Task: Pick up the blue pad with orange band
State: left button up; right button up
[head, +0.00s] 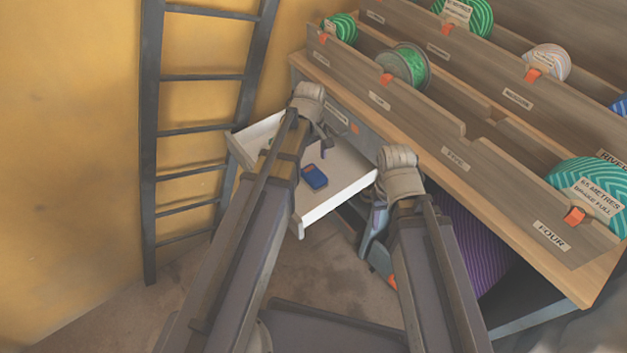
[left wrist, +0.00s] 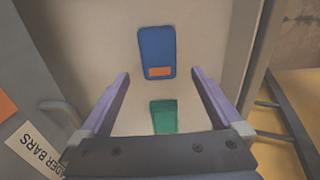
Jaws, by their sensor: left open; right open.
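The blue pad (head: 314,176) lies flat in an open white drawer (head: 346,190). In the left wrist view the blue pad (left wrist: 156,46) shows its orange band near the end closest to my gripper. My left gripper (head: 318,146) is over the drawer, open and empty. In its wrist view the fingertips (left wrist: 161,76) point toward the pad, spread wider than it; contact does not show. My right gripper (head: 374,230) is open and empty, outside the drawer.
A wooden rack (head: 455,150) with rope spools in tiers stands behind and right of the drawer. A dark ladder (head: 150,150) leans by the yellow wall at left. A purple spool (head: 468,240) sits under the rack, near my right arm.

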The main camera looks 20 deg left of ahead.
aim_at(311, 171)
pick_arm(q)
jog(key=shift+w+f+b, duration=0.1)
jog(key=shift+f+b, duration=2.8)
jog(key=shift+f, duration=0.35)
jog(key=c, duration=1.3)
